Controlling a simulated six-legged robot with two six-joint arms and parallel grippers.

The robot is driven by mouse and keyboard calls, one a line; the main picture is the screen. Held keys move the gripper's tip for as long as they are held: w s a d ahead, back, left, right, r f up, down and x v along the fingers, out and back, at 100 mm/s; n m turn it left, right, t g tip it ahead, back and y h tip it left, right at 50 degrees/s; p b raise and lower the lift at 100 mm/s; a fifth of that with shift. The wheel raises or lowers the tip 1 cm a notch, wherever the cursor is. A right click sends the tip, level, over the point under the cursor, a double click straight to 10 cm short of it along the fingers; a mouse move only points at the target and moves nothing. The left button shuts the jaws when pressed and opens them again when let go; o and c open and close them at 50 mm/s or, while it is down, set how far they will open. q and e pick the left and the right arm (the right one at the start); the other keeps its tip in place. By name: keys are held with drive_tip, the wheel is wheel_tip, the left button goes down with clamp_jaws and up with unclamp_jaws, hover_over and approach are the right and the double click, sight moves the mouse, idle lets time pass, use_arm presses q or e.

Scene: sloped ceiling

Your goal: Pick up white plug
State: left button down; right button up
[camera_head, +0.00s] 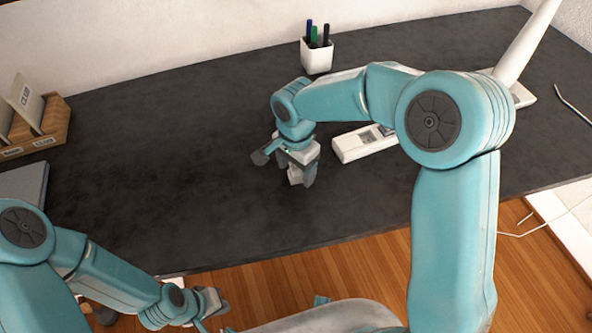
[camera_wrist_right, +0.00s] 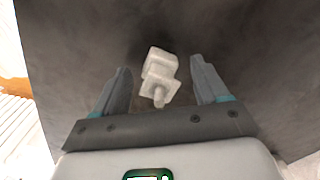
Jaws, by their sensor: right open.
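The white plug (camera_wrist_right: 159,72) lies on the dark desk in the right wrist view, a blocky body with a narrower end toward me. It sits between the two spread fingers of my right gripper (camera_wrist_right: 160,92), with a gap on each side. In the head view my right gripper (camera_head: 286,168) is open and low over the middle of the desk, and the plug (camera_head: 295,176) shows partly beside a finger. My left gripper (camera_head: 212,304) is at the lower left, in front of the desk edge; its jaws are too unclear to judge.
A white power strip (camera_head: 352,147) lies right of my right gripper, partly hidden by my arm. A white pen cup (camera_head: 317,56) stands at the back. A wooden holder (camera_head: 50,127) is at far left. The desk's left-middle is clear.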

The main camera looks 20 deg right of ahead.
drive_tip(key=c, duration=1)
wheel_tip(320, 180, up, 10)
drive_tip(key=shift+r, duration=0.1)
